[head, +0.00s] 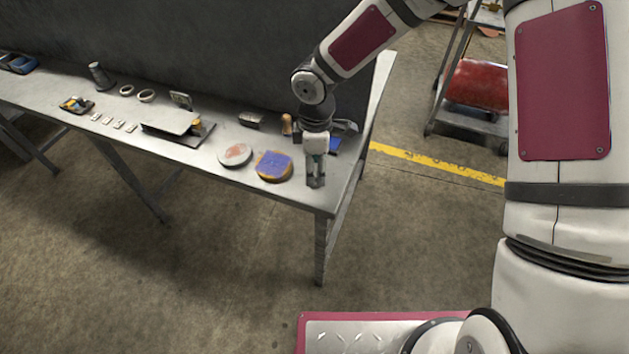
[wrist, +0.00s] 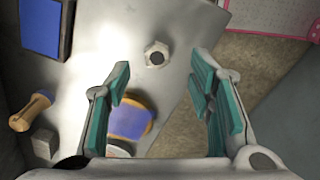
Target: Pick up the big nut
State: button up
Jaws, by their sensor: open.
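The big nut (wrist: 156,53) is a pale grey hexagonal nut with a dark hole, lying on the metal table in the wrist view. It lies beyond my gripper's fingertips, about midway between them and not touching either. My gripper (wrist: 160,78) is open and empty, with its teal finger pads spread apart. In the head view my gripper (head: 316,183) points down over the table's near right corner. I cannot make out the nut in the head view.
The table (head: 215,171) ends close by. A blue and orange disc (head: 273,166) and a reddish disc (head: 235,155) lie left of my gripper. A blue item (head: 334,146) and a wooden-ended tool (head: 287,124) lie behind. A dark panel (head: 200,45) stands along the back.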

notch_tip(320, 180, down, 5)
jog(key=shift+w+a+r, duration=0.1)
jog(key=shift+w, duration=0.05)
jog(key=shift+c, duration=0.6)
grip_shut()
